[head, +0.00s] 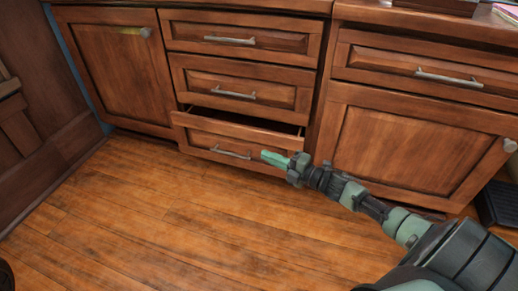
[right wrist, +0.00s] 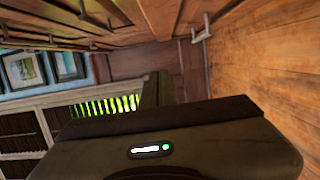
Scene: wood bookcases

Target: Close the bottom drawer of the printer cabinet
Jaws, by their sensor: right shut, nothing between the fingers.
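The bottom drawer (head: 238,146) of the wood cabinet is pulled part way out, and a dark gap shows above its front. Its metal handle (head: 231,152) is in the middle of the front. My right gripper (head: 268,157) is shut and empty, at the right part of the drawer front; I cannot tell whether it touches. In the right wrist view, my own wrist housing fills the lower part, and wood fronts run along the top. My left gripper is not in view.
The middle drawer (head: 234,92) and top drawer (head: 240,40) above are shut. Cabinet doors on the left (head: 117,72) and right (head: 407,143) are shut. The wood floor (head: 150,220) in front is clear. A dark object (head: 498,204) stands at the right edge.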

